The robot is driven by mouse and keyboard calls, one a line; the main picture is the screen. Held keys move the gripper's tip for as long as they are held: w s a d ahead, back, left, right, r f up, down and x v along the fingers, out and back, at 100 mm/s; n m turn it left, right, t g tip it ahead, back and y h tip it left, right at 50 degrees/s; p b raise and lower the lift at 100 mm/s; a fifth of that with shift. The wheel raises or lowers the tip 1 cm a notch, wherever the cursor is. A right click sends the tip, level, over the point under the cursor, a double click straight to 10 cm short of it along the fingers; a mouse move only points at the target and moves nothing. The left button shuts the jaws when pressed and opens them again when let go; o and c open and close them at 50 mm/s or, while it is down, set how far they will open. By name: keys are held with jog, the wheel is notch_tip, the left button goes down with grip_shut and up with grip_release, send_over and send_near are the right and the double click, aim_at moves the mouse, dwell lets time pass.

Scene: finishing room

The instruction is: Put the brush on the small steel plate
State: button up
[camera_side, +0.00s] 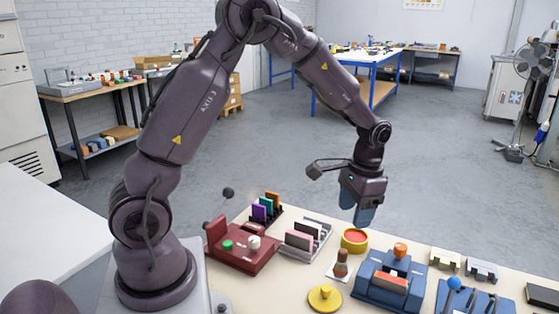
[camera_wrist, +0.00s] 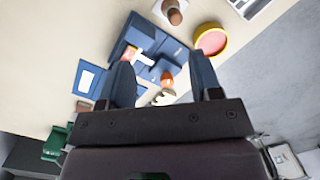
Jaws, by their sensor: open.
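A small brown upright piece with a rounded top and a pale band, which looks like the brush (camera_side: 341,262), stands on a pale square plate (camera_side: 333,276), which looks like the small steel plate. In the wrist view the brown piece (camera_wrist: 173,16) and the plate (camera_wrist: 158,10) are at the top edge, partly cut off. My gripper (camera_side: 356,213) is open and empty, fingers down, above and behind the bench items. In the wrist view its fingers (camera_wrist: 162,62) frame part of a blue fixture beyond them; the brush lies outside them.
A yellow-rimmed red dish (camera_side: 354,240) sits just below my gripper. A blue fixture with an orange knob (camera_side: 400,250) stands to the right, a dark red box (camera_side: 240,256) and slotted racks (camera_side: 306,240) to the left. A yellow knobbed disc (camera_side: 324,298) is in front.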

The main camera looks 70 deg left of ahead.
jog(key=s+d+r+t, duration=0.4)
jog(key=s+r, duration=0.4)
jog(key=r, duration=0.5)
jog(key=s+d+r+t, duration=0.2)
jog(key=s+d+r, duration=0.1)
jog(key=s, duration=0.7)
jog(key=shift+s+r+t, duration=0.4)
jog(key=shift+r, duration=0.25)
